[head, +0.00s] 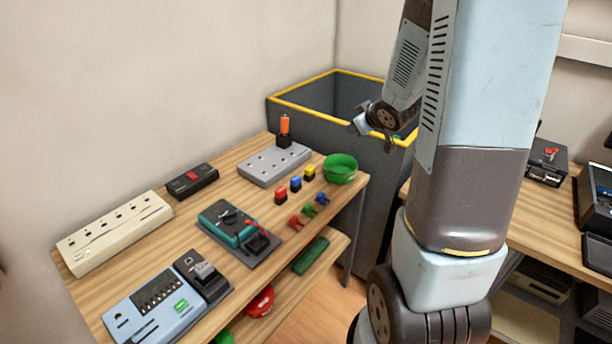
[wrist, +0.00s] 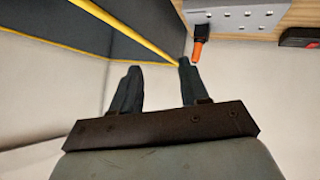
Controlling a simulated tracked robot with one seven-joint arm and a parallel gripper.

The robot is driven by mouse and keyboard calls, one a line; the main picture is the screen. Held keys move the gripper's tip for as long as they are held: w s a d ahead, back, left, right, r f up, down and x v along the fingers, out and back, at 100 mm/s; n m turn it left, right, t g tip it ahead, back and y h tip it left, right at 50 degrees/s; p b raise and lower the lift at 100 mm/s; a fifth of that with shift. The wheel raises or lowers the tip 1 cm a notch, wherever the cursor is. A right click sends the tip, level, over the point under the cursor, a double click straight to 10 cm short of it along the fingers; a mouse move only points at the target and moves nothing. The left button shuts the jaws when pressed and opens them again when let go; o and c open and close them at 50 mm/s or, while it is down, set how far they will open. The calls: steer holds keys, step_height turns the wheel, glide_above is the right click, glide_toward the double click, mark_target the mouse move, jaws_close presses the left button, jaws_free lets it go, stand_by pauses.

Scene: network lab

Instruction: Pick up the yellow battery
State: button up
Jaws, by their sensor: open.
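The yellow battery (head: 310,172) looks like a small yellow block with a dark base. It stands at the right end of a short row on the wooden bench, beside a blue block (head: 295,183) and a red block (head: 280,195). My gripper (head: 360,124) is high and to the right of it, over the near side of the dark bin. In the wrist view my gripper (wrist: 157,76) shows two dark fingers apart with nothing between them. The yellow battery does not show in the wrist view.
A green bowl (head: 340,168) stands just right of the battery. A grey panel (head: 274,164) with an orange-handled tool (head: 284,126) is behind it. Small red, blue and green clips lie in front. The yellow-rimmed bin (head: 303,91) stands behind the bench (head: 252,189).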

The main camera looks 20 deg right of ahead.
step_height(320, 180, down, 8)
steer(key=w+a+f+n+y, duration=0.1)
steer(key=n+y, duration=0.1)
steer(key=y, duration=0.5)
glide_toward(309, 168)
steer(key=x, duration=0.8)
steer(key=shift+w+f, duration=0.15)
steer(key=shift+f, duration=0.05)
steer(key=shift+d, duration=0.1)
steer(key=shift+c, duration=0.3)
steer(key=c, duration=0.7)
steer(key=shift+r+y, duration=0.1)
steer(key=shift+y, duration=0.2)
